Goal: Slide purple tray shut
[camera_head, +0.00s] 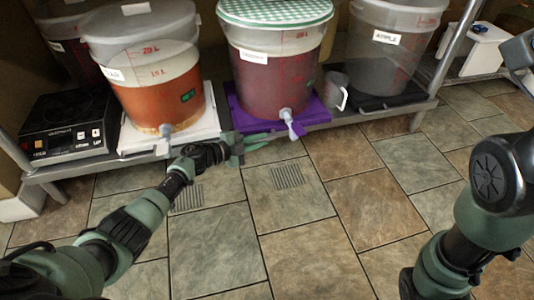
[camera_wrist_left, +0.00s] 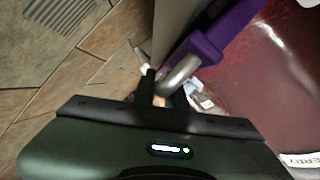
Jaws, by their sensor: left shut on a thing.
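The purple tray (camera_head: 238,118) lies on the metal shelf under a bucket of dark red liquid (camera_head: 275,85) with a green checked lid. In the head view its front edge sticks out a little past the shelf's front. My left gripper (camera_head: 240,148) is at the tray's front left. In the left wrist view the purple tray (camera_wrist_left: 205,45) has a metal handle (camera_wrist_left: 180,75), and my left gripper (camera_wrist_left: 148,88) is shut on it. The fingers partly hide the handle. My right arm shows at the right, but its gripper is out of view.
A white tray (camera_head: 140,140) under an orange-filled bucket (camera_head: 160,95) sits to the left. A black tray (camera_head: 385,97) under another bucket is on the right. A clear jug (camera_head: 335,92) and a tap (camera_head: 292,124) are close by. The tiled floor in front is clear.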

